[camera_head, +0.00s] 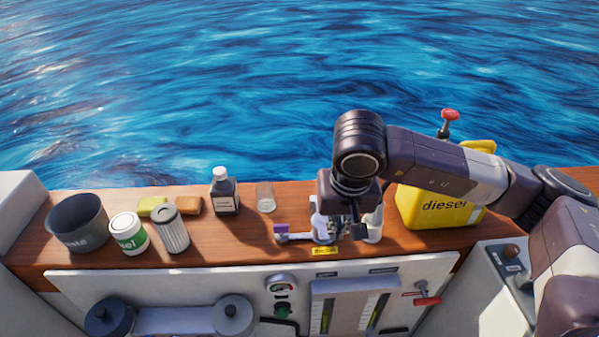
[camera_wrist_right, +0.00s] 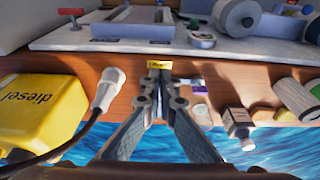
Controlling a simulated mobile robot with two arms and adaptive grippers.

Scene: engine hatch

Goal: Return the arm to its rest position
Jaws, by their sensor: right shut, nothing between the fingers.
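My right arm comes in from the right in the head view and reaches over the wooden ledge (camera_head: 300,203). My right gripper (camera_head: 326,236) points down near the yellow label (camera_head: 325,251) at the ledge's front edge. In the right wrist view its fingertips (camera_wrist_right: 164,80) are together with nothing between them, and the label (camera_wrist_right: 159,64) lies just beyond them. A small purple-topped part (camera_head: 281,229) is just left of the gripper. A white nozzle (camera_head: 374,226) is close on its right; the wrist view shows a black cable on this nozzle (camera_wrist_right: 107,92). My left gripper is not in view.
A yellow diesel can (camera_head: 425,210) stands under my forearm. A dark pot (camera_head: 77,224), a white-green can (camera_head: 128,233), a filter (camera_head: 171,231), a dark bottle (camera_head: 224,195) and a glass jar (camera_head: 265,197) stand left. Below is a panel with a red handle (camera_head: 427,300). Beyond is water.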

